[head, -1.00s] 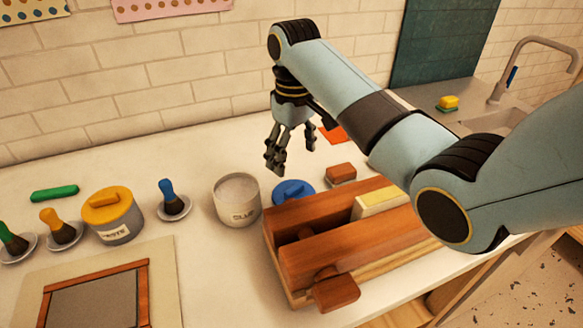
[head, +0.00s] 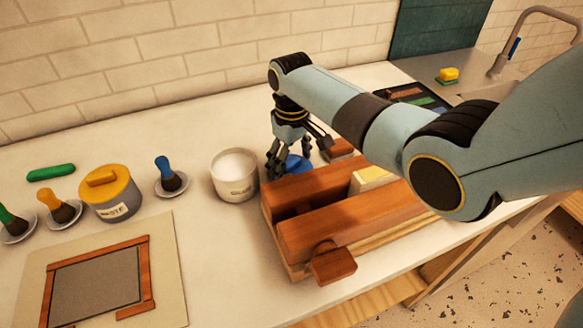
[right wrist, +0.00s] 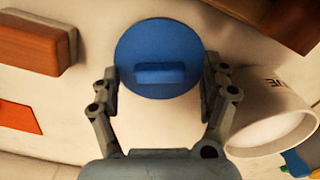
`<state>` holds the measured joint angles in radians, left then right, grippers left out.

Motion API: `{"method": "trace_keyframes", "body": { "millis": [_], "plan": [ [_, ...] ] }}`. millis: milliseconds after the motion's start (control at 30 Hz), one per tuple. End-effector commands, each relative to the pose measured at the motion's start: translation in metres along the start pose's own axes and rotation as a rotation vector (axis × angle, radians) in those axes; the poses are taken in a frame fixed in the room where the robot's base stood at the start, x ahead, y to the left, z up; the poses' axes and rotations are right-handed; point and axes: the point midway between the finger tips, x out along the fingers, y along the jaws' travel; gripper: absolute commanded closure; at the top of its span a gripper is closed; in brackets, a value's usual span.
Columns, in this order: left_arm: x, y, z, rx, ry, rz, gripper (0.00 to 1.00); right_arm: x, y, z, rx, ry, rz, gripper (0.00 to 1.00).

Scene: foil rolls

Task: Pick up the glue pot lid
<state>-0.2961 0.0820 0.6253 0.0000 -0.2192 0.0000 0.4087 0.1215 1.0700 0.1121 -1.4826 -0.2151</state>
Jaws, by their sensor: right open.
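The glue pot lid is a blue disc with a raised bar handle. In the right wrist view the lid (right wrist: 158,50) lies flat on the counter, its handle between and just beyond the fingertips. In the head view the lid (head: 297,164) is partly hidden behind my right gripper (head: 287,168). My right gripper (right wrist: 160,80) is open, with a finger at either side of the lid; I cannot tell whether they touch it. The open white glue pot (head: 235,175) stands just left of the gripper; it also shows in the right wrist view (right wrist: 270,112). My left gripper is out of view.
A wooden clamp-like block (head: 330,225) stands close in front of the lid. A small brown block (head: 338,150) sits behind it. A paste pot with yellow lid (head: 110,192) and brushes on dishes stand left. The counter behind the glue pot is clear.

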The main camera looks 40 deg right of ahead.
Motion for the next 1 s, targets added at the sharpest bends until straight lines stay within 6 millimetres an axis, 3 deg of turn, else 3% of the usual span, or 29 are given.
{"method": "trace_keyframes", "body": {
  "millis": [200, 600, 867, 1000],
  "plan": [
    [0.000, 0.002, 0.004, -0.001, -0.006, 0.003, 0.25, 0.000, 0.000, 0.000, 0.000, 0.001, 0.000, 0.23],
    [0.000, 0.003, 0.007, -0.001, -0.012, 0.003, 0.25, 0.000, 0.000, 0.000, 0.000, 0.001, 0.001, 0.73],
    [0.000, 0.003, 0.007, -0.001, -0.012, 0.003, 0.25, -0.004, 0.000, -0.001, 0.000, 0.003, 0.001, 0.73],
    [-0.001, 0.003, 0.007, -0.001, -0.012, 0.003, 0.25, -0.025, 0.001, -0.001, -0.001, 0.005, 0.002, 0.73]
  ]
}}
